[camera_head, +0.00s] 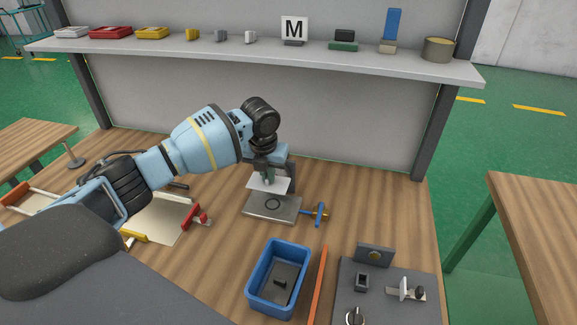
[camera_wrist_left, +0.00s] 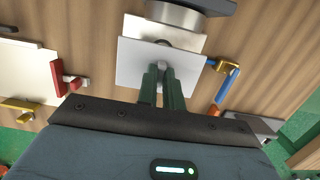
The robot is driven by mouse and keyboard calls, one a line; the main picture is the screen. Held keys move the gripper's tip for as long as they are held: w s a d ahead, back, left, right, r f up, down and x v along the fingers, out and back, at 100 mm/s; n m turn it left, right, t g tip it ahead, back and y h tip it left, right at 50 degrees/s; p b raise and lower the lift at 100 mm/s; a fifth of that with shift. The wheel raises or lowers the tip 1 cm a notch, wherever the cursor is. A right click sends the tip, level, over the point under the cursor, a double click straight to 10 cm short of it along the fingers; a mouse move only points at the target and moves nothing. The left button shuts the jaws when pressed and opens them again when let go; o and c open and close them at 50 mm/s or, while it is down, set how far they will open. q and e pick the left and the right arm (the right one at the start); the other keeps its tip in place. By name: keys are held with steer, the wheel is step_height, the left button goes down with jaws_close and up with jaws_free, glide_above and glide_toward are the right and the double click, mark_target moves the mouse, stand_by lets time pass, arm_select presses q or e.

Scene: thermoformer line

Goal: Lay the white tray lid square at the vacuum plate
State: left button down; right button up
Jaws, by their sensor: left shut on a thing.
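My left gripper (camera_head: 267,180) is shut on the white tray lid (camera_head: 282,186), a thin flat sheet. It holds the lid above the grey vacuum plate (camera_head: 258,213), towards its back edge, with a visible gap below. A dark ring shows on the bare front part of the plate. In the left wrist view the green fingers (camera_wrist_left: 162,88) close on a small grey part at the middle of the lid (camera_wrist_left: 136,62). The lid hides much of the pale plate (camera_wrist_left: 136,29) there. My right gripper is in neither view.
A blue-handled valve (camera_head: 320,214) stands just right of the plate. A blue bin (camera_head: 251,290) with a dark part is in front. A grey fixture board (camera_head: 385,312) lies at front right. Left is a pale panel (camera_head: 168,222) with red and yellow clamps. A shelf (camera_head: 200,52) runs behind.

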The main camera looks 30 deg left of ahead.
arm_select(q)
steer(key=shift+w+d, duration=0.25)
steer(key=shift+w, duration=0.2)
steer(key=shift+s+a, duration=0.1)
steer(key=shift+s, duration=0.1)
steer(key=shift+w+r, duration=0.1)
steer(key=shift+f+b, duration=0.7)
steer(key=shift+f, duration=2.2)
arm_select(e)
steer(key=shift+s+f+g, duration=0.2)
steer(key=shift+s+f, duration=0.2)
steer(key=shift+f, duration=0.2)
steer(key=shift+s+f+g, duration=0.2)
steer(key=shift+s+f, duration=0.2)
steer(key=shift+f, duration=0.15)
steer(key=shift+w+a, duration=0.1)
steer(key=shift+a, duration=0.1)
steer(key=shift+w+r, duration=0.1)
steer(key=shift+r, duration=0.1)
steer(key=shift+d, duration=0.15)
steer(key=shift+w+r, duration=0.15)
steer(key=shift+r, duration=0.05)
